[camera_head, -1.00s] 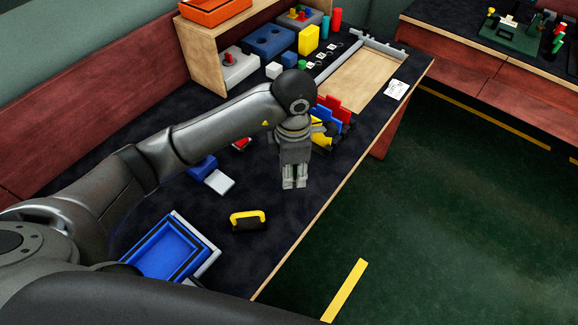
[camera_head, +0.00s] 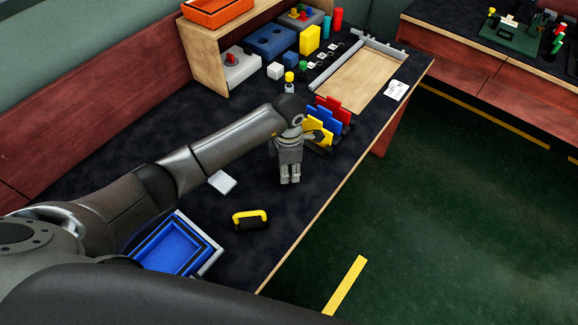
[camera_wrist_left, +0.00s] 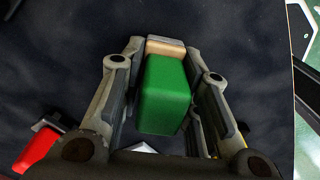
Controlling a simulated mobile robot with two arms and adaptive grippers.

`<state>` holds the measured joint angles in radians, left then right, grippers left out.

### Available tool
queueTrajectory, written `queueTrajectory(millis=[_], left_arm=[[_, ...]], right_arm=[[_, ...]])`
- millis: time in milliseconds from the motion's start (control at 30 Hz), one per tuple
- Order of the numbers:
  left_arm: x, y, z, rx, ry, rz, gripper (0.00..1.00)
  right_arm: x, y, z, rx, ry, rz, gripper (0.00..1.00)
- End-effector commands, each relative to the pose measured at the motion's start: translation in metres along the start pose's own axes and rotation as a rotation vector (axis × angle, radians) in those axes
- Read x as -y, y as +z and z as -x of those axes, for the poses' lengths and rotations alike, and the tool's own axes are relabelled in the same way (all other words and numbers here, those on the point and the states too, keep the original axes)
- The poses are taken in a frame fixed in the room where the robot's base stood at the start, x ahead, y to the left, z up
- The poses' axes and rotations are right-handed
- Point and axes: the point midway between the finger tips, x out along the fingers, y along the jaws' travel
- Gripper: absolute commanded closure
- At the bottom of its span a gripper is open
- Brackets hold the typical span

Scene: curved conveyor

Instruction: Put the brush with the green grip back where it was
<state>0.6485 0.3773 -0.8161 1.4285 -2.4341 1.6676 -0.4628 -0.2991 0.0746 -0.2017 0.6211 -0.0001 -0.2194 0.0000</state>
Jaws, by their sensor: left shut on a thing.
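My left gripper (camera_head: 290,180) points down over the dark table, left of the stepped red, blue and yellow pieces. In the left wrist view its two fingers (camera_wrist_left: 160,95) are closed on the sides of the brush with the green grip (camera_wrist_left: 165,92). A pale tan part of the brush shows beyond the green grip. The bristles are hidden, and I cannot tell if the brush touches the table. In the head view the fingers and arm hide the brush. My right gripper is not in view.
A black block with a yellow handle (camera_head: 250,219) and blue trays (camera_head: 172,246) are nearer. A white piece (camera_head: 222,182) lies left of the gripper. The stepped pieces (camera_head: 325,120) are close on its right. A red piece (camera_wrist_left: 37,150) shows in the wrist view.

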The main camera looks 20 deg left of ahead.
Motion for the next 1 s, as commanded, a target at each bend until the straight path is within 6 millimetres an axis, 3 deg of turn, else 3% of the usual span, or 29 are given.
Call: queueTrajectory(millis=[267, 300, 467, 833, 1000], left_arm=[[-0.001, 0.0, -0.003, 0.0, 0.001, 0.0, 0.92], [0.0, 0.0, -0.004, 0.0, 0.001, 0.0, 0.69], [0.0, 0.0, -0.003, 0.0, 0.001, 0.0, 0.48], [0.0, 0.0, 0.001, 0.001, 0.0, 0.0, 0.48], [-0.002, 0.001, 0.021, 0.003, 0.006, -0.003, 0.48]], right_arm=[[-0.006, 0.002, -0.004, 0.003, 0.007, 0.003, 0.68], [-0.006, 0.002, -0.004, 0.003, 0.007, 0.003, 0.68], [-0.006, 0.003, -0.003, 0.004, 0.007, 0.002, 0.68], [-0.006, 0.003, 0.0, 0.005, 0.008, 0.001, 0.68], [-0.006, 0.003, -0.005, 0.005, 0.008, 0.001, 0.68]])
